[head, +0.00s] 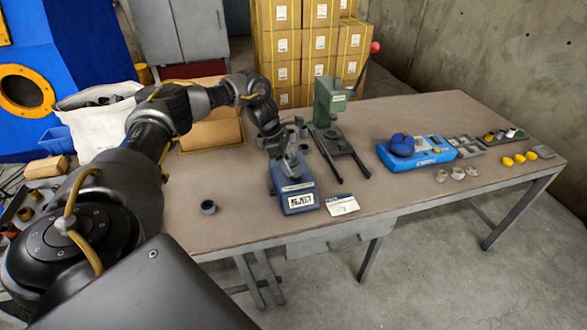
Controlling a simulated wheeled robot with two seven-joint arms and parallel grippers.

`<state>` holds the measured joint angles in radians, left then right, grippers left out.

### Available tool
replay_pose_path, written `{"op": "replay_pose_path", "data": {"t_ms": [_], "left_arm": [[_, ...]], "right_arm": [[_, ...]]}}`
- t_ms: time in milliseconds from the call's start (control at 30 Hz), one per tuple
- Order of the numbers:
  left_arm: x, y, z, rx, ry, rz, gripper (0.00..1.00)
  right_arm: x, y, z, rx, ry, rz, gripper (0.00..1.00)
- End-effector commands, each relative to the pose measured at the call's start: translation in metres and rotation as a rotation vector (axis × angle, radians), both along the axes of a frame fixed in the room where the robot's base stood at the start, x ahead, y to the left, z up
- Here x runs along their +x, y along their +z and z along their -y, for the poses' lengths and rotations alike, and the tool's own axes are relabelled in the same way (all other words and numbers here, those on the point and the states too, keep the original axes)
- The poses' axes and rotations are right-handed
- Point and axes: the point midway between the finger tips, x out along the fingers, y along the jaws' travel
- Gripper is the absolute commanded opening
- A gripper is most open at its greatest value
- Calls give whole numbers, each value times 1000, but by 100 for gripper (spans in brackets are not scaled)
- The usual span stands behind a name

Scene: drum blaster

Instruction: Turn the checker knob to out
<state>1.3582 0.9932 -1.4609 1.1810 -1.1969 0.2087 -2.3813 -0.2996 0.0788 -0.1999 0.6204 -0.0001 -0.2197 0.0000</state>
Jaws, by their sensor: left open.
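A small blue device (297,201) with a white label on its front, which looks like the checker, stands near the table's front edge. My left gripper (291,168) is open and points down right over the top of this device. The gripper covers much of the device's top, so I cannot make out the knob or how it is turned. I cannot tell whether the fingers touch it. My right gripper is not in view.
A green lever press (328,101) stands just behind, to the right. A white card (342,205) lies beside the device, and a dark ring (208,207) lies to the left. A blue box (428,155) and small yellow parts (519,159) are at the right.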

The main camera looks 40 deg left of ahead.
Motion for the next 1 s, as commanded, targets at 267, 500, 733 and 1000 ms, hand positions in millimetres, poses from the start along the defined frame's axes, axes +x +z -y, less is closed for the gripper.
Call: {"op": "replay_pose_path", "data": {"t_ms": [267,500,733,1000], "left_arm": [[8,-34,12,0,0,0,63],[9,-41,14,0,0,1,63],[9,-41,14,0,0,1,54],[9,-41,14,0,0,1,18]], "right_arm": [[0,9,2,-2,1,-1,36],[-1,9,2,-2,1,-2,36],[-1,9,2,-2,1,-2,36],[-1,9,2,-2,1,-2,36]]}}
